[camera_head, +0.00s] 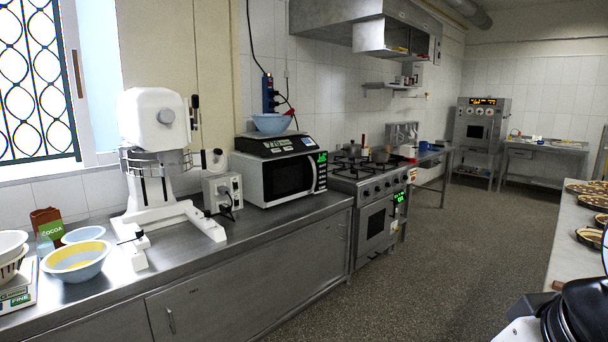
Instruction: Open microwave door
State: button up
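The microwave (262,187) stands on the steel counter, left of the stove. Its front faces right and toward the camera. Its dark-windowed door (288,179) looks closed. A light vertical handle (315,174) runs along the door's right side, beside a narrow control panel with a green display (322,158). My gripper's fingers are not visible. A black and white part at the bottom right corner looks like part of my arm, far from the microwave.
A scale (275,143) with a blue bowl (271,123) sits on the microwave. A white stand mixer (155,170) and a small grey box (222,192) stand to its left. The stove (375,200) is at its right. Open floor (445,260) lies between the counter and the right table (570,225).

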aim_at(285, 180)
jog(key=i, duration=2.3)
jog(key=i+j+z, duration=0.1)
jog(key=i+z, duration=0.15)
jog(key=i, duration=0.25)
jog(key=i+j+z, duration=0.15)
jog(key=i+z, duration=0.15)
jog(key=i, duration=0.15)
jog(key=i+j+z, duration=0.25)
jog(key=i, duration=0.2)
